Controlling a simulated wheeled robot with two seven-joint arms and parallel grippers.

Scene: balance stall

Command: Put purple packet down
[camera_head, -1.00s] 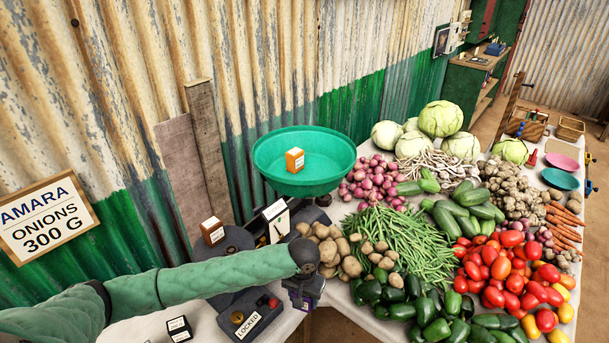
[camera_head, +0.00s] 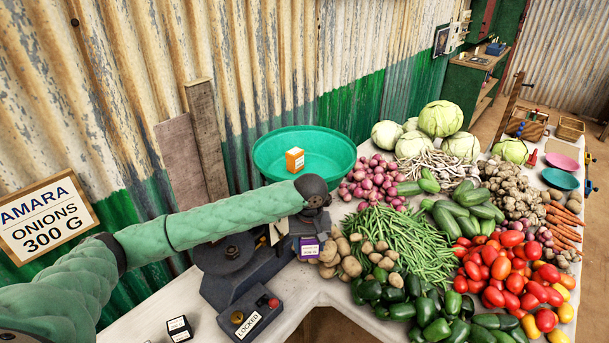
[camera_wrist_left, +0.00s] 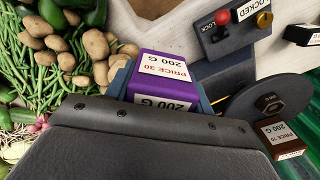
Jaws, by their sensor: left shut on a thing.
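The purple packet (camera_head: 309,252) has a white label and is held by my left gripper (camera_head: 307,236), near the potatoes and right of the dark balance. In the left wrist view the purple packet (camera_wrist_left: 168,72) sits between the two fingers, its labels reading 200 G and PRICE 30. I cannot tell how high it is above the table. The balance has a green pan (camera_head: 275,157) holding an orange packet (camera_head: 295,159), and a round dark plate (camera_head: 226,262), partly behind my arm. A brown packet (camera_wrist_left: 284,137) shows by the plate in the left wrist view. My right gripper is out of view.
The LOCKED box (camera_head: 250,322) with red and brass knobs stands at the front. Small dark packets (camera_head: 179,328) lie left of it. Potatoes (camera_head: 345,262), green beans (camera_head: 400,238) and other vegetables fill the right. The white table (camera_head: 290,302) is bare near the front edge.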

